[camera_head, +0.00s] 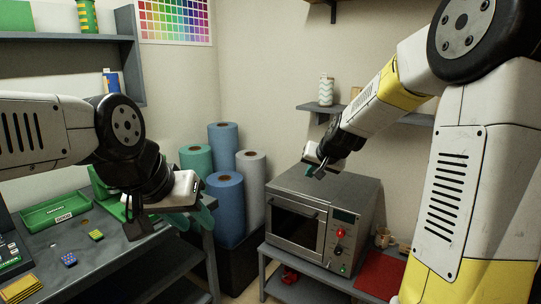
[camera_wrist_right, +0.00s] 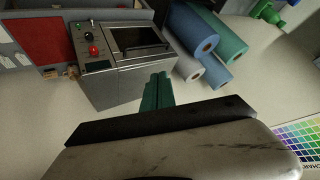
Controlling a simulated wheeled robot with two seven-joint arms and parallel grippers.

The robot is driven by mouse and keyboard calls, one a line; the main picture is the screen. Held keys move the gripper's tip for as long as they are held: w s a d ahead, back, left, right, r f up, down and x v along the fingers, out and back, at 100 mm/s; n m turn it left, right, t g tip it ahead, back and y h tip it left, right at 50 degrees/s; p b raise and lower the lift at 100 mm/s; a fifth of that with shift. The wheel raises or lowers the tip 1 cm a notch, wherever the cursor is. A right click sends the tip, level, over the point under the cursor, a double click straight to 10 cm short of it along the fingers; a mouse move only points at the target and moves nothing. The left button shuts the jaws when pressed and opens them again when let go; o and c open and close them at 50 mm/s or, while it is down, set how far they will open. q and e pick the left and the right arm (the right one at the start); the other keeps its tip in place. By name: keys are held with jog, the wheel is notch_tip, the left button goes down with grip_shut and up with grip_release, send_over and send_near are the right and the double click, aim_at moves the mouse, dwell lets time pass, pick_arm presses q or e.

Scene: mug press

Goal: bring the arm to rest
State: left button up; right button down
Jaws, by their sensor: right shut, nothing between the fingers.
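My left gripper (camera_head: 192,217) hangs over the right end of the grey workbench at left. Its green fingers are partly hidden by the hand, so their opening is unclear.
Rolls of blue (camera_head: 225,205), green and white material stand between bench and oven. A green tray (camera_head: 56,212) lies on the bench. A wall shelf (camera_head: 345,110) is above the oven.

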jog(key=s+d+r+n+g, duration=0.1)
jog(key=s+r, duration=0.1)
jog(key=s, duration=1.3)
jog(key=s+r+n+g, duration=0.1)
jog(key=s+r+n, duration=0.1)
jog(key=s, duration=1.4)
jog(key=shift+s+d+r, duration=0.15)
jog(key=shift+s+d, duration=0.15)
jog(key=shift+d, duration=0.05)
